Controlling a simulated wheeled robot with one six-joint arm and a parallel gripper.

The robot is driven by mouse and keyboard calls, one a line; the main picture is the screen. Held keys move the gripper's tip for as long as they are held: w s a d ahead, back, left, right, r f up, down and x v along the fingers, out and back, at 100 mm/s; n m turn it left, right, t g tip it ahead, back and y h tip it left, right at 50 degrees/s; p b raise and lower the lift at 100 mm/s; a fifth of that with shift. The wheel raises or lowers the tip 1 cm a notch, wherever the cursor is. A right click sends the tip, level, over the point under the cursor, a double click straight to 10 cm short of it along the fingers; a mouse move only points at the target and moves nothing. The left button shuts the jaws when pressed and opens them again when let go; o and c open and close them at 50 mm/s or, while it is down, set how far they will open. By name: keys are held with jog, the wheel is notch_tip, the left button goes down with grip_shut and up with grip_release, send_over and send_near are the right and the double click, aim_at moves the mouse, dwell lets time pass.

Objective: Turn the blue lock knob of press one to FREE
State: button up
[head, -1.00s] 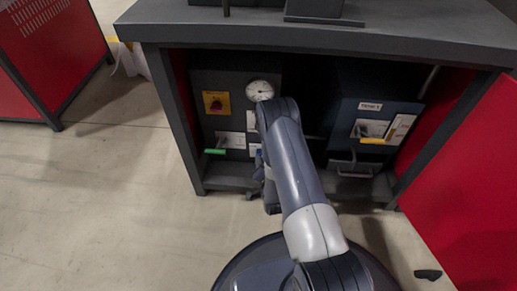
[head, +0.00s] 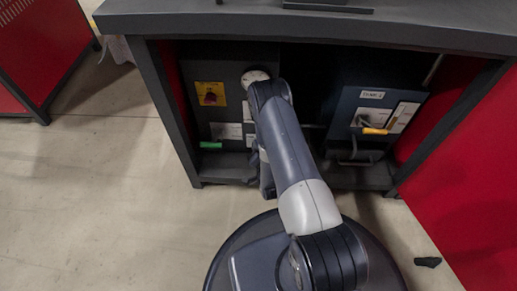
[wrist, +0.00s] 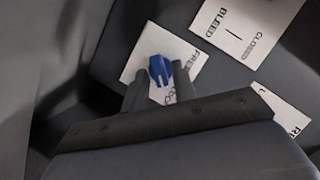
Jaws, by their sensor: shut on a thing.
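In the wrist view the blue lock knob (wrist: 159,70) stands on a white plate (wrist: 143,48). Lettering reading FREE runs along the plate's right side, and partly covered letters show below the knob, between the fingers. My gripper (wrist: 160,84) is shut on the knob, with one dark finger on each side of it. Which mark the knob points to cannot be told for sure. In the head view my arm hides the knob and the fingertips, in front of the left unit (head: 232,112) inside the bench.
A plate marked BLEED and CLOSED (wrist: 240,28) lies beside the knob plate. In the head view the left unit has a red knob on a yellow plate (head: 211,94) and a green handle (head: 211,145). The right unit (head: 352,100) has a yellow handle (head: 375,131). A red panel (head: 470,170) stands at right.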

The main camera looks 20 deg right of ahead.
jog(key=shift+c, duration=1.2)
jog(key=n+h, duration=0.1)
jog(key=n, duration=0.1)
jog(key=n+g+h, duration=0.1)
jog(key=n, duration=0.1)
jog(key=n+h, duration=0.1)
jog(key=shift+w+a+r+n+g, duration=0.2)
jog(key=shift+a+n+g, duration=0.2)
jog(key=n+h, duration=0.2)
jog(key=n, duration=0.1)
jog(key=shift+a+g, duration=0.2)
jog(key=shift+g, duration=0.1)
jog(key=n+h, duration=0.2)
jog(key=n, duration=0.1)
jog(key=shift+w+a+f+h, duration=0.15)
jog(key=shift+h, duration=0.15)
jog(key=shift+n, duration=0.3)
